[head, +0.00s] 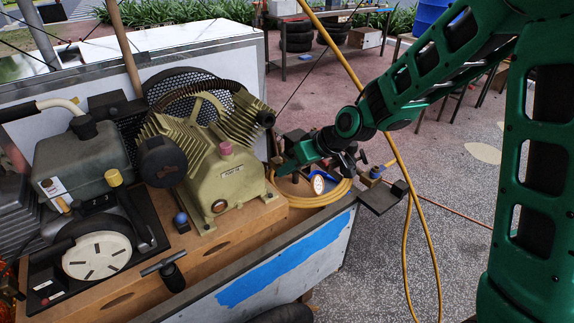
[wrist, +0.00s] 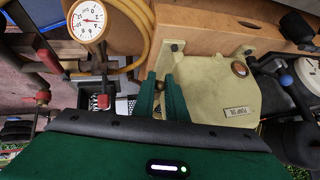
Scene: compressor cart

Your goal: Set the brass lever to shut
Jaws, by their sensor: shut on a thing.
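My gripper (wrist: 161,80) is low beside the right side of the beige pump in the head view (head: 281,170). In the wrist view its two green fingers are close together, with a narrow gap. They are shut on what seems to be the brass lever. The lever itself is hidden between the fingers, so I cannot tell its angle. A round white gauge (wrist: 88,21) sits left of the fingers, over dark pipework with red handles (wrist: 103,101). The gauge also shows in the head view (head: 318,185), below my wrist.
The beige pump (wrist: 215,85) is close to the fingers on the right in the wrist view. A yellow hose (head: 401,165) hangs beside my arm and coils by the gauge. The cart's metal edge (head: 330,216) runs in front. Open paving lies to the right.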

